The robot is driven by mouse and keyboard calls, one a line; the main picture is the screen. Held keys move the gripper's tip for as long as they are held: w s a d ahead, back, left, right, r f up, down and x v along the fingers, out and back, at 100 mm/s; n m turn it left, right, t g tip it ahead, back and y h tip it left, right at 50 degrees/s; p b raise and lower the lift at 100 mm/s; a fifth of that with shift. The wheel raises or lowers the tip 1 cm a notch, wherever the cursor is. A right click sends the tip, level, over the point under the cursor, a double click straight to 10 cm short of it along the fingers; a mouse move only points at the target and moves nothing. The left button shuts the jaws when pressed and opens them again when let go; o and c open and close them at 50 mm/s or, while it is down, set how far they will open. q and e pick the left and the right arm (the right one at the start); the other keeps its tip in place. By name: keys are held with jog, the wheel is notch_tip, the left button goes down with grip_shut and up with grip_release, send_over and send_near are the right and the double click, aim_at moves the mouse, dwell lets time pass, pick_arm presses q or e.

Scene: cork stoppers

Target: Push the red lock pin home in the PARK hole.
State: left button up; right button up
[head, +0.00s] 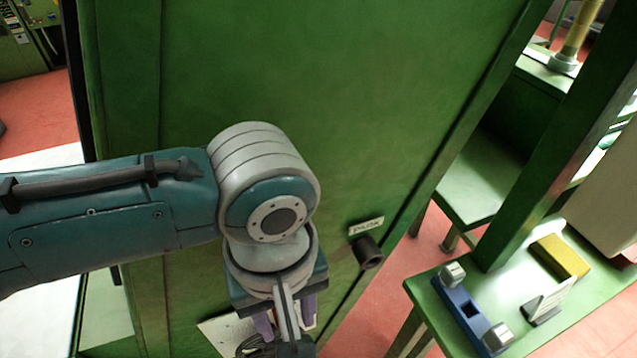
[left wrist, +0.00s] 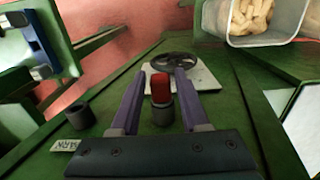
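The red lock pin (left wrist: 160,88) shows in the left wrist view, its red head standing above a dark round collar (left wrist: 162,114) on the green panel. My left gripper (left wrist: 160,76) has its two purple fingers spread on either side of the pin, with visible gaps; I cannot tell their depth relative to it. The gripper (head: 286,318) hides the pin in the head view. The PARK hole is a separate dark socket (left wrist: 80,115), beside the PARK label (left wrist: 66,145). In the head view this socket (head: 369,253) sits below the label (head: 366,227) and looks empty.
A black handwheel (left wrist: 173,61) on a pale plate (left wrist: 207,79) lies beyond the pin. A bin (left wrist: 281,38) of corks stands at the upper right of the wrist view. A green table (head: 430,298) at right holds a blue fixture (head: 457,303) and a yellow block (head: 563,255).

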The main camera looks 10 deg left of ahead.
pick_arm(q)
grip_shut()
jog(key=shift+s+d+p, duration=0.35)
jog(key=shift+s+p, duration=0.2)
jog(key=shift+p, duration=0.05)
dwell(0.4)
jog(key=shift+s+d+p, duration=0.7)
jog(key=shift+s, duration=0.3)
jog(key=shift+s+d+p, duration=0.65)
jog(key=shift+s+d, duration=0.05)
jog(key=shift+s, duration=0.3)
jog(key=shift+s, duration=0.1)
